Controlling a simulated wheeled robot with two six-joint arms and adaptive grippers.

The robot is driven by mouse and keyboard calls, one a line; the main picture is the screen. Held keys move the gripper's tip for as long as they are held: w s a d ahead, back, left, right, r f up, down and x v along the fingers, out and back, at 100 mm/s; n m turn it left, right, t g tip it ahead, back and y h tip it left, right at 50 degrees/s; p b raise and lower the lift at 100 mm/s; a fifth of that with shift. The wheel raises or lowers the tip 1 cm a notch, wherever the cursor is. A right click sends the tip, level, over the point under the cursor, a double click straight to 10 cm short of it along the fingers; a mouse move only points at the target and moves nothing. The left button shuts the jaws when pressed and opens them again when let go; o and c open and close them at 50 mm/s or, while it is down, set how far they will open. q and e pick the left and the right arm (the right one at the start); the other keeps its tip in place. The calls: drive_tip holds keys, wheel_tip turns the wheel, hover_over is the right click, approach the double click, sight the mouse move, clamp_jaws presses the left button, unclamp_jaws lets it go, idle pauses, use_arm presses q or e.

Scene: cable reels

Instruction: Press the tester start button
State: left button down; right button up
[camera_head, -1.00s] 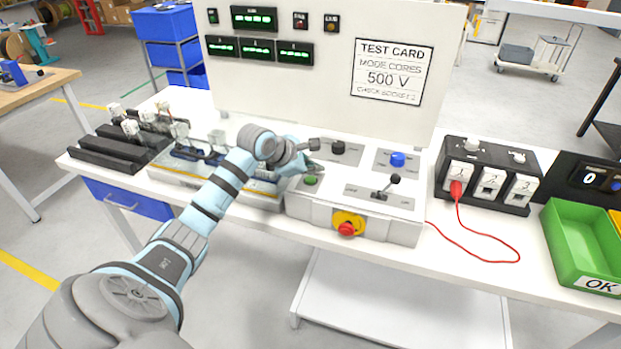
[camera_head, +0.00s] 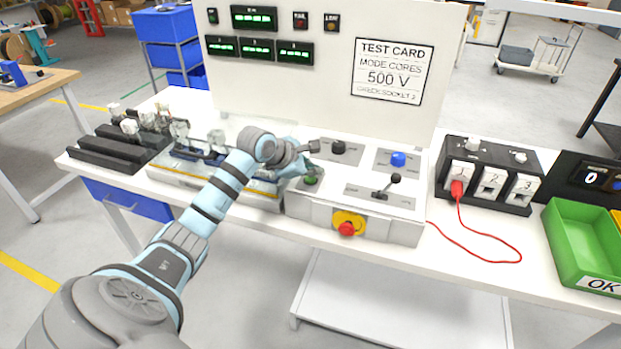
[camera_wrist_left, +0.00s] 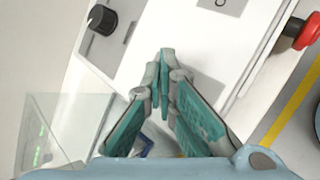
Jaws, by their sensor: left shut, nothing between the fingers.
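The tester is a white control box (camera_head: 365,225) on the bench. Its green button (camera_head: 311,181) is at the front left of the top. My left gripper (camera_head: 312,172) is shut and empty, with its fingertips right at the green button. In the left wrist view the closed fingertips (camera_wrist_left: 164,58) point at the white panel and the green button is hidden behind them. I cannot tell whether the button is pressed down. The box also carries a black knob (camera_head: 338,147), a blue button (camera_head: 398,159), a black lever (camera_head: 387,187) and a red emergency stop (camera_head: 346,229). My right gripper is not in view.
A test card board (camera_head: 392,71) with green displays stands behind the box. A numbered socket block (camera_head: 487,178) with a red plug and cable (camera_head: 490,259) is at the right, beside a green OK bin (camera_head: 585,245). A clear-covered fixture (camera_head: 215,180) stands left of the box.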

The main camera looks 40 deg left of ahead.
sight(313, 180)
use_arm(q)
drive_tip(key=shift+f+b, duration=0.4)
drive_tip(key=shift+f, duration=0.05)
idle(0.3)
idle(0.3)
drive_tip(key=shift+r+p, duration=0.6)
drive_tip(key=shift+r, duration=0.3)
wheel_tip(313, 180, up, 5)
drive_tip(key=p, duration=0.3)
drive_tip(key=shift+p, duration=0.4)
